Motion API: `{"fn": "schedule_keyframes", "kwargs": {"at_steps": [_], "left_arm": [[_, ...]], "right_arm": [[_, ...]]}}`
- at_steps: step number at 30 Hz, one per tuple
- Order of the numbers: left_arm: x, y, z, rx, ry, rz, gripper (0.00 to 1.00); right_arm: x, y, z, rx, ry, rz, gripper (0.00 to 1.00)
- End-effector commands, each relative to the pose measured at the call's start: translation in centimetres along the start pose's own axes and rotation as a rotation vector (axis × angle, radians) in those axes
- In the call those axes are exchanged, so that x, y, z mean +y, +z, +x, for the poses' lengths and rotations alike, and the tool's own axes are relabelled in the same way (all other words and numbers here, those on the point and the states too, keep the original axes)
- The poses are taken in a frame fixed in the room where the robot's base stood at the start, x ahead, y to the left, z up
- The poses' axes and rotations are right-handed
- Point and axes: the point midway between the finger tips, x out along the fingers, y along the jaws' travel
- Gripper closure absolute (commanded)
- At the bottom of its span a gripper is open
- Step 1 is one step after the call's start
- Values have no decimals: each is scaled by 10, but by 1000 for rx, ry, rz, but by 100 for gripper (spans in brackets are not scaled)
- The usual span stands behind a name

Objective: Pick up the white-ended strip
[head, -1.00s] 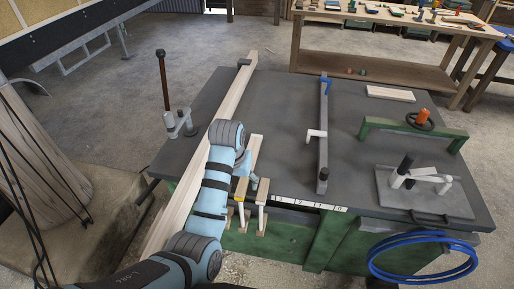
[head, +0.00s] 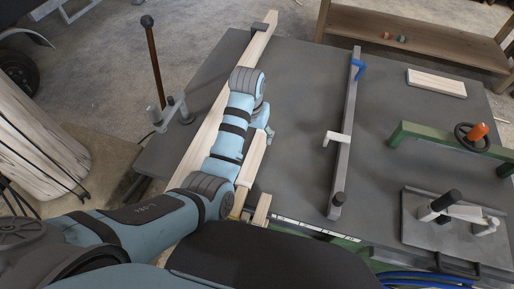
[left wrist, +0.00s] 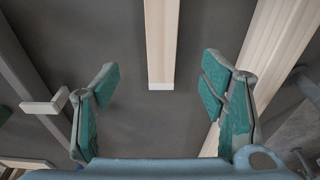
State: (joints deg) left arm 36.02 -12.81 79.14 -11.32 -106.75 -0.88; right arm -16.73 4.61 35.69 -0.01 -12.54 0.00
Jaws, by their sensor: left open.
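In the left wrist view a pale wooden strip (left wrist: 161,40) comes down from the top middle and stops in a white end (left wrist: 160,86). My left gripper (left wrist: 160,100) is open and empty, its teal-padded fingers apart on either side of that end, not touching it. In the head view the left gripper (head: 266,131) is over the dark table, partly hidden behind my arm. A pale strip (head: 252,162) shows beside the arm, its far end covered. My right gripper is not in view.
A long pale board (head: 205,128) lies left of my arm on the table (head: 300,110). A grey rail (head: 343,150) with a white handle (head: 337,139) stands to the right. A short strip (head: 262,210) is at the front edge. A rod-handled clamp (head: 172,112) stands at the left edge.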

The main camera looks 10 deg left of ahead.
Motion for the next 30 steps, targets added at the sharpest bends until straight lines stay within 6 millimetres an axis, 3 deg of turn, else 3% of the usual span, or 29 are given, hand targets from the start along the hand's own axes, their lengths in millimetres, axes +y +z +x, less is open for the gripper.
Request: {"fn": "schedule_keyframes", "kwargs": {"at_steps": [3, 6, 11, 18, 25, 30], "left_arm": [[2, 1, 37, -6, 0, 5, 35], [3, 1, 61, -5, 1, 6, 35], [1, 1, 81, -3, 1, 6, 35], [-4, 3, 124, -2, 1, 3, 35], [-5, 3, 126, -1, 1, 1, 35], [-5, 3, 125, -1, 1, 1, 62]], "right_arm": [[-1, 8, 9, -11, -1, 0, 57], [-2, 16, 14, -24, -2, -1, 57], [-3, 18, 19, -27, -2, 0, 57], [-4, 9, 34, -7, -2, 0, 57], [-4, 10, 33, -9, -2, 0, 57], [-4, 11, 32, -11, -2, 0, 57]]}}
